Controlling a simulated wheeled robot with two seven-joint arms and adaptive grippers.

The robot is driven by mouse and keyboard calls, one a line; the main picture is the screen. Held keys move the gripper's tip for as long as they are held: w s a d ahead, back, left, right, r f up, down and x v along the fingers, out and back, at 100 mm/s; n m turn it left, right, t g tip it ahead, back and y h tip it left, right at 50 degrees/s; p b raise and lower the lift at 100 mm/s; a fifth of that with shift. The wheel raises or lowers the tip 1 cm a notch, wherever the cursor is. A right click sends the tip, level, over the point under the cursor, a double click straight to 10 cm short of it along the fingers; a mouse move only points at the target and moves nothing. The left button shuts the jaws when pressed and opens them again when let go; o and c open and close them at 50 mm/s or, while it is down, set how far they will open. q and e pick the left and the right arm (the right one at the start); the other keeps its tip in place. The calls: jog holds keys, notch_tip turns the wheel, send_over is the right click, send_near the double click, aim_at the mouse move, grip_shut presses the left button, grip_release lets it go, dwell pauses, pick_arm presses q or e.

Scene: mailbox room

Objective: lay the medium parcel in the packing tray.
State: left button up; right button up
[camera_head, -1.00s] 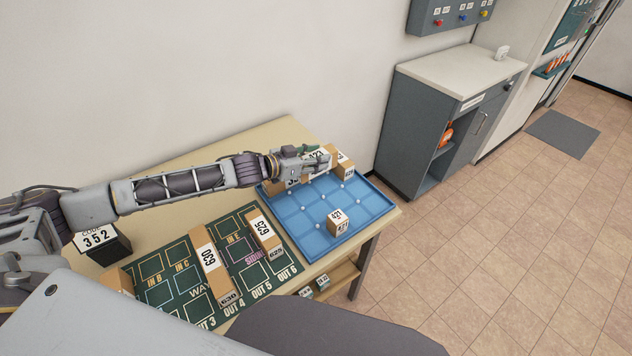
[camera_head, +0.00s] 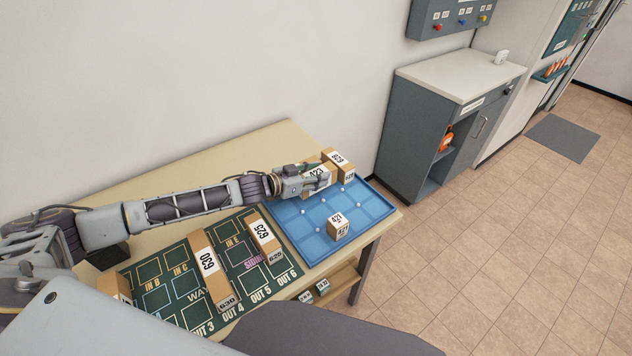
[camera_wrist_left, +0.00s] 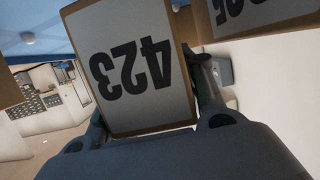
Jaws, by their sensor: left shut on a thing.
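A cardboard parcel labelled 423 (camera_head: 317,174) is between the fingers of my left gripper (camera_head: 318,184), over the far part of the blue packing tray (camera_head: 310,247). In the left wrist view the parcel's 423 label (camera_wrist_left: 135,65) fills the space between the fingers. Whether its underside touches the tray is hidden. A taller parcel labelled 629 (camera_head: 339,160) stands beside it at the tray's far corner. A small cube parcel labelled 421 (camera_head: 338,227) sits near the tray's right side. My right gripper is out of view.
A green marked mat (camera_head: 170,275) lies left of the tray, with parcels 630 (camera_head: 208,262) and 625 (camera_head: 262,232) on it. The tray's front and middle cells are mostly clear. A wall runs behind the table, and a grey cabinet (camera_head: 425,130) stands beyond its right end.

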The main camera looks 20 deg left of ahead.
pick_arm(q)
jog(key=shift+f, duration=1.35)
jog(key=shift+f, duration=0.15)
jog(key=o, duration=1.2)
jog(key=shift+c, duration=0.2)
